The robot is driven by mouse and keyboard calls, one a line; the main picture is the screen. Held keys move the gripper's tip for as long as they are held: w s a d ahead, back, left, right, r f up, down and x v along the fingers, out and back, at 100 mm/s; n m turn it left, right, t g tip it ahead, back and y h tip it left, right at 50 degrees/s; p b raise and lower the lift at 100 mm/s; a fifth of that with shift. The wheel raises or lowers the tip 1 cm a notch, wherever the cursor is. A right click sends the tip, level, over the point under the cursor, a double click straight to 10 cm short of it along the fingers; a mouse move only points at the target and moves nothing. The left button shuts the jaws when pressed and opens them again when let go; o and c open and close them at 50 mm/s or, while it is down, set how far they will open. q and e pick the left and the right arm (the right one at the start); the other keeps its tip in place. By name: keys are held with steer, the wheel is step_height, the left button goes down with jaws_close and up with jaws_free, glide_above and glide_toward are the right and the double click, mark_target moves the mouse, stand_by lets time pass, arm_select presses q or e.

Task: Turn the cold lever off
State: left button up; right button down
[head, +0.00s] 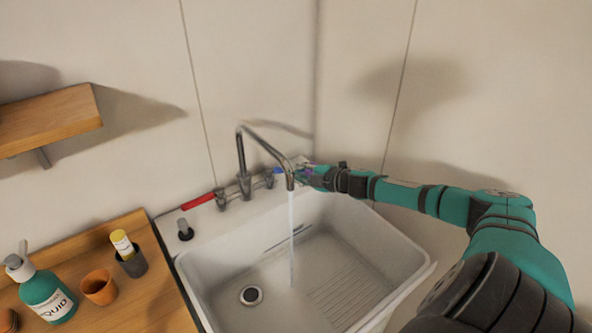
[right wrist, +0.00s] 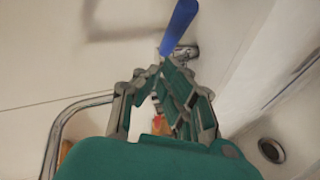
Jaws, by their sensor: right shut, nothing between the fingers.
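The blue cold lever (head: 277,170) is at the right of the tap (head: 241,160), partly hidden by the spout and my right gripper. In the right wrist view the blue lever (right wrist: 179,27) stands just beyond my fingertips; I cannot tell whether they touch it. My right gripper (head: 301,173) is shut and empty, just right of the spout end. Its fingers (right wrist: 163,72) also show in the right wrist view. A stream of water (head: 291,235) runs from the spout into the sink. The red lever (head: 197,201) points left. My left gripper is not in view.
The white sink (head: 212,268) has a dark drain (head: 251,295). A wooden counter (head: 160,295) at the left holds a soap bottle (head: 48,295), an orange cup (head: 99,287) and a dark cup (head: 133,264) with a yellow tube. Walls stand close behind the tap.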

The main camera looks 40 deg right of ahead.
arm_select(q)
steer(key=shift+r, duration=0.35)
arm_select(e)
steer(key=shift+w+d+f, duration=0.65)
steer(key=shift+w+d, duration=0.15)
steer(key=shift+w, duration=0.2)
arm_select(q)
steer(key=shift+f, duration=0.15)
arm_select(e)
steer(key=shift+s, duration=0.1)
